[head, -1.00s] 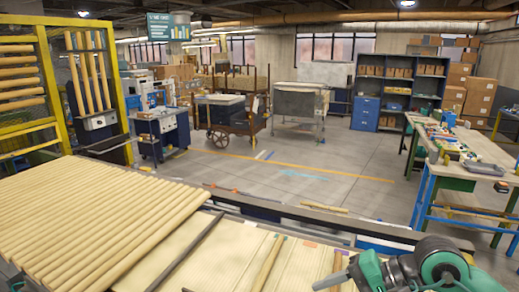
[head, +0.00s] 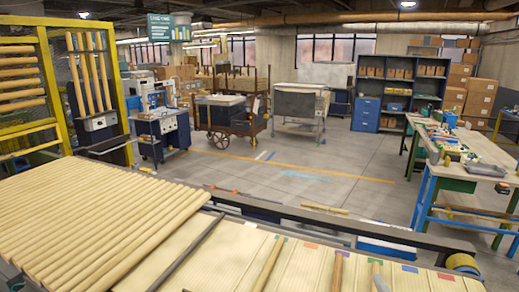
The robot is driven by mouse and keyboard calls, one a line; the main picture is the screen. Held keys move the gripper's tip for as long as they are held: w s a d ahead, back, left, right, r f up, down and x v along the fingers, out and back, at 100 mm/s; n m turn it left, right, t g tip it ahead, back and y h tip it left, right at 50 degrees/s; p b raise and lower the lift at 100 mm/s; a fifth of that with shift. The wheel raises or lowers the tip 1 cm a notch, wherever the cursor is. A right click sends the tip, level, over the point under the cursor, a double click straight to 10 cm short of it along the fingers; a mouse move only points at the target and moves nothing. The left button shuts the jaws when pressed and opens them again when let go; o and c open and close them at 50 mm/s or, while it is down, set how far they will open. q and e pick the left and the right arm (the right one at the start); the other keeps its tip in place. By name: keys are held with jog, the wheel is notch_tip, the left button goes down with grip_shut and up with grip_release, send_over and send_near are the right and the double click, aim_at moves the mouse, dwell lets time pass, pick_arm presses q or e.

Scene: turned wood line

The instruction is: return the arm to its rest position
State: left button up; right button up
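Neither of my grippers shows clearly in the head view, and no arm of mine can be made out. A small grey piece (head: 381,284) shows at the bottom edge, over a wooden stick; I cannot tell what it is. Pale boards (head: 308,267) with small coloured marks at their far ends lie along the bottom of the view. A few separate turned sticks (head: 269,263) lie on them.
Many round wooden rods (head: 95,222) lie side by side at the left. A dark rail (head: 340,222) runs behind the boards. A workbench (head: 478,152) with tools stands at the right. The floor (head: 300,165) beyond the rail is mostly clear.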

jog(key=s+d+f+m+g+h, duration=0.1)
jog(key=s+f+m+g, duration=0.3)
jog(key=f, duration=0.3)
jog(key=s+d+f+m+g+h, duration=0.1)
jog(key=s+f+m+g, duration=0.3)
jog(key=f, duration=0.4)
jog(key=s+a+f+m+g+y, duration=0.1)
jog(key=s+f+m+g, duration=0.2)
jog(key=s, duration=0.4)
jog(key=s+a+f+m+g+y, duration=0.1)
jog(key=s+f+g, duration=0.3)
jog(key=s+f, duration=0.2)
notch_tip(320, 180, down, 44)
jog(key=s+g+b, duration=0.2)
jog(key=b, duration=1)
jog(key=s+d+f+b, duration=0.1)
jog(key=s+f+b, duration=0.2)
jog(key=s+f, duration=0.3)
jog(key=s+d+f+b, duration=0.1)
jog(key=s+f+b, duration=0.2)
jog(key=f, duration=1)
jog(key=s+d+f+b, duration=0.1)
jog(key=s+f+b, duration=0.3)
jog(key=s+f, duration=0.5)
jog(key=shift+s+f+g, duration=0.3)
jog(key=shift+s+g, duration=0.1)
